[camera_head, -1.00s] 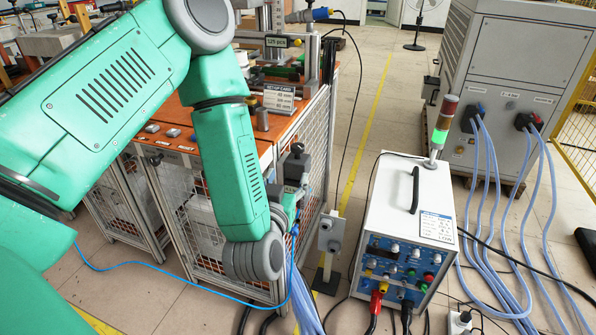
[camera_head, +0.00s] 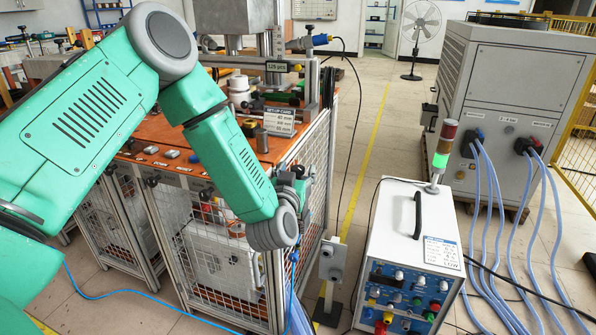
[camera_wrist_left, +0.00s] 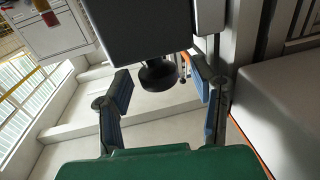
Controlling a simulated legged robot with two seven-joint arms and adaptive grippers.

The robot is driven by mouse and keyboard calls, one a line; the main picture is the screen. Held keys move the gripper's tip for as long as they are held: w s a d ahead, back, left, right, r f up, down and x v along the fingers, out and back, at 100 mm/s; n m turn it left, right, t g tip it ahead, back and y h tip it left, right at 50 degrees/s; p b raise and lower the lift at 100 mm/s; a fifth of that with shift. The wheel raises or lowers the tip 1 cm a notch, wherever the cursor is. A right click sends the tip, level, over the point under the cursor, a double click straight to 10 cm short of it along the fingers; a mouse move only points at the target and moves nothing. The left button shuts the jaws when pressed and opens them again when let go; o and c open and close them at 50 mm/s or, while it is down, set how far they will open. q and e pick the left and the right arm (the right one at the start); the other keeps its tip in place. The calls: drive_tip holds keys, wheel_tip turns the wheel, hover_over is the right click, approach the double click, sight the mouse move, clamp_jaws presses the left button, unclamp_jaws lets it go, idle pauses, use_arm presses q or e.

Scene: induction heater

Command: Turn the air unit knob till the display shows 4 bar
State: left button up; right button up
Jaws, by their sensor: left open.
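In the left wrist view, a round black knob (camera_wrist_left: 157,75) sticks out below a dark grey box (camera_wrist_left: 135,32), which looks like the air unit. My left gripper (camera_wrist_left: 161,88) is open, with one blue-padded finger on each side of the knob in the picture. Both fingers look apart from it; I cannot tell how deep the knob sits between them. In the head view my left gripper (camera_head: 298,188) is at the corner of the caged bench, mostly hidden by my wrist. The unit's display cannot be read in either view. My right gripper is not in view.
The caged bench (camera_head: 185,215) with its orange top stands beside my left arm. A white power unit (camera_head: 395,225) with a signal lamp (camera_head: 441,150) stands to the right. A large grey cabinet (camera_head: 500,95) with pale hoses is behind it.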

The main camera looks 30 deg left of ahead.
use_arm(q)
drive_tip(key=shift+w+a, duration=0.2)
drive_tip(key=shift+w, duration=0.25)
clamp_jaws()
drive_tip(key=shift+d+r+n+g+y+p, duration=0.1)
drive_tip(key=shift+n+g+y+p, duration=0.3)
drive_tip(key=shift+y, duration=0.3)
drive_tip(key=shift+n+y, duration=0.5)
drive_tip(key=shift+y, duration=0.1)
unclamp_jaws()
